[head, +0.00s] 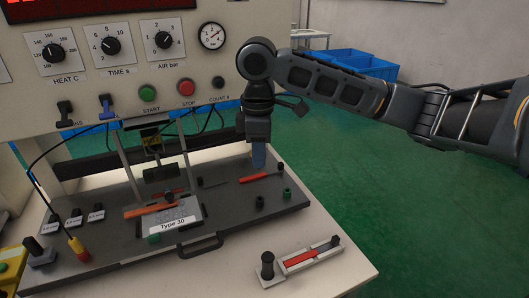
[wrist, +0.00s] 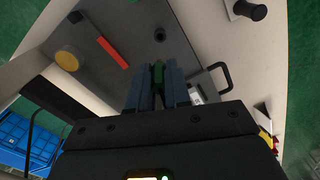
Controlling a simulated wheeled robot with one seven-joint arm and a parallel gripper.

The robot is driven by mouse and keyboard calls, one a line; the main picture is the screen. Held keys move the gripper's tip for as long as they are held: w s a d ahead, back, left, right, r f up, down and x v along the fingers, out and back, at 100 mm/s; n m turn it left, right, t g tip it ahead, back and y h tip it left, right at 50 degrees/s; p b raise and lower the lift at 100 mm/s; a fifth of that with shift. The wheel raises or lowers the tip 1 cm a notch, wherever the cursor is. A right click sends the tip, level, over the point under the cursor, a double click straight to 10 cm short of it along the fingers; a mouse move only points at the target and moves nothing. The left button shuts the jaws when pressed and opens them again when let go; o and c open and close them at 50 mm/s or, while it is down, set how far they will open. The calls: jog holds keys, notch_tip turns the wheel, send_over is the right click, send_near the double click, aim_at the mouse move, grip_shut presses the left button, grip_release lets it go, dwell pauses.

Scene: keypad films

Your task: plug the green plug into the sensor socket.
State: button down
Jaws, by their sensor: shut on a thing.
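My gripper (head: 259,168) points down over the right part of the dark plate, its blue fingers beside an orange strip. In the wrist view the gripper (wrist: 157,80) is shut on a green plug (wrist: 158,73), held between the two blue fingers. The head view does not show the plug clearly; the fingers hide it. A small dark-green round fitting (head: 287,194) stands on the plate to the right of the fingers. It seems to be the dark round fitting (wrist: 160,34) ahead of the fingertips in the wrist view. No readable label marks the sensor socket.
An orange strip (head: 254,178) lies on the plate, and a black post (head: 281,168) stands beyond it. A black peg (head: 260,202) stands nearer the front. A plate handle (head: 201,246) and a slide gauge (head: 300,258) are at the front. The control panel (head: 110,85) rises behind.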

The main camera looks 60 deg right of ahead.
jog(key=shift+f, duration=0.2)
jog(key=shift+f+b, duration=2.45)
jog(key=shift+f, duration=1.45)
jog(key=shift+p, duration=0.45)
jog(key=shift+f+b, duration=0.9)
jog(key=shift+f, duration=0.55)
jog(key=c, duration=1)
grip_release()
jog(key=shift+r, duration=0.1)
jog(key=shift+r, duration=3.8)
